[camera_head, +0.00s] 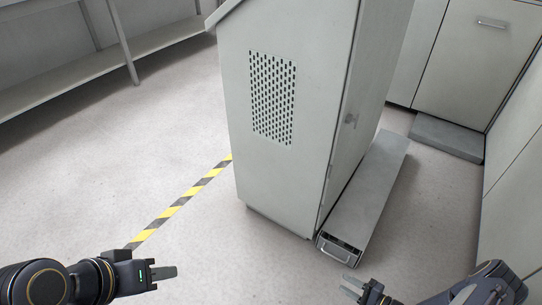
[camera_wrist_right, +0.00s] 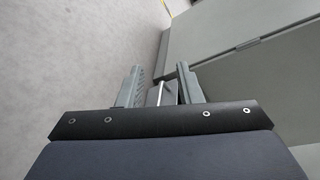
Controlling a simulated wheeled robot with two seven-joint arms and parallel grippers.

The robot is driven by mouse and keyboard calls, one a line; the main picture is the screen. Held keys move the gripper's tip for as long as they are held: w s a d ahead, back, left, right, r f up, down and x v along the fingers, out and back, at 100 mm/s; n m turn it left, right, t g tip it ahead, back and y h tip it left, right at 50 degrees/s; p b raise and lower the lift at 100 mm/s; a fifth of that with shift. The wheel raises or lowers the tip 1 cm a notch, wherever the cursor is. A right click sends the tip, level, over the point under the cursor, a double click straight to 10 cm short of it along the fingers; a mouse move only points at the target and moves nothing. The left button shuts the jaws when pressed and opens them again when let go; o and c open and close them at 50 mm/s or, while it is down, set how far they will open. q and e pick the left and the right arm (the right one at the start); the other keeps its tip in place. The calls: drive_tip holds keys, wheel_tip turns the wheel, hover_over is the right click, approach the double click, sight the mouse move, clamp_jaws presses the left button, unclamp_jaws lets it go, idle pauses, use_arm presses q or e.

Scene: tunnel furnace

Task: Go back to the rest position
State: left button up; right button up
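My left gripper (camera_head: 160,276) is at the lower left of the head view, above the bare floor and touching nothing. I see it from the side, so the gap between its fingers is not clear. My right gripper (camera_head: 349,286) is at the lower right, in front of the handle end of a long low grey box. In the right wrist view, my right gripper (camera_wrist_right: 160,84) has its two fingers apart with nothing held. The box end with its handle shows beyond and between them.
A tall grey cabinet (camera_head: 287,155) with a perforated vent stands in the middle. The long low box (camera_head: 372,185) lies along its right side. Grey cupboards (camera_head: 478,60) line the right, shelves (camera_head: 70,75) the upper left. A yellow-black floor stripe (camera_head: 182,202) crosses clear floor at left.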

wheel_tip(320, 180, up, 29)
drive_tip(key=w+a+n+g, duration=0.1)
drive_tip(key=w+n+g, duration=0.2)
drive_tip(key=n+g, duration=0.5)
drive_tip(key=s+a+r+n+t+h, duration=0.2)
drive_tip(key=s+r+h, duration=0.2)
drive_tip(key=s+r, duration=0.45)
drive_tip(key=s+a+r+n+t+h, duration=0.1)
drive_tip(key=s+a+r+n+h, duration=0.2)
drive_tip(key=s+r, duration=0.5)
wheel_tip(320, 180, up, 36)
drive_tip(key=s+p, duration=0.1)
drive_tip(key=p, duration=3.6)
drive_tip(key=shift+d+m+h, duration=0.3)
drive_tip(key=shift+m+h, duration=0.1)
drive_tip(key=shift+f, duration=0.1)
